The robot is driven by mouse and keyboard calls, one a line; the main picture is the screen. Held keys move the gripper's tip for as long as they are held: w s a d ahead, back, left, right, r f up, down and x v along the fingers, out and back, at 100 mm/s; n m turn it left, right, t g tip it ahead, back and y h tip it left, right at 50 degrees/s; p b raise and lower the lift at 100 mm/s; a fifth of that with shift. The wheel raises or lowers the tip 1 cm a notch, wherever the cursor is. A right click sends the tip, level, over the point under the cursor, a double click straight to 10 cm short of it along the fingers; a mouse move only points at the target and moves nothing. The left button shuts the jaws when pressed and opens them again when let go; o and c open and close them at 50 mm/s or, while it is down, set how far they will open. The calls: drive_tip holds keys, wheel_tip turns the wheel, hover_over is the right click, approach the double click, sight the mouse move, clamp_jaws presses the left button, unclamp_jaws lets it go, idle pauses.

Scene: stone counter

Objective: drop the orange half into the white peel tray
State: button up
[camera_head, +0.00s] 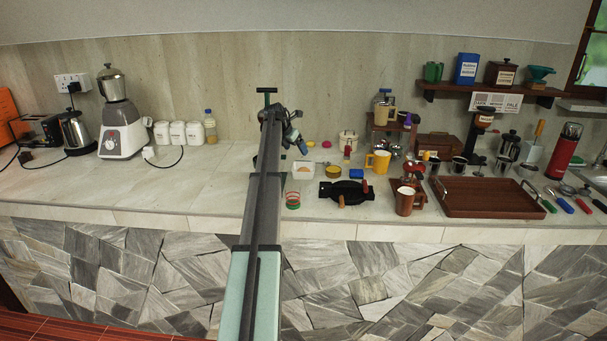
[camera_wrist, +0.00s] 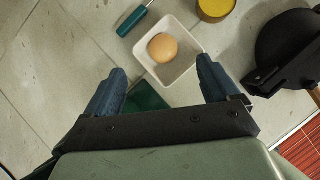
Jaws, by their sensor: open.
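The white peel tray (camera_wrist: 185,72) is a small square dish with sloping walls, on the counter ahead of my gripper in the wrist view. A round, pale orange-tan piece (camera_wrist: 162,47), which looks like the orange half with its domed side up, lies inside it. My gripper (camera_wrist: 160,72) is open, its two dark blue fingers apart and nothing held between them. The fingertips are near the tray's close edge and apart from the piece. In the head view the tray (camera_head: 302,171) stands right of my arm, and my gripper (camera_head: 299,146) is behind it, small and partly hidden.
A teal-handled tool (camera_wrist: 133,20) lies left of the tray. A dark green flat thing (camera_wrist: 146,98) shows below the fingers.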

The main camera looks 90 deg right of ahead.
drive_tip(key=shift+v, duration=2.5)
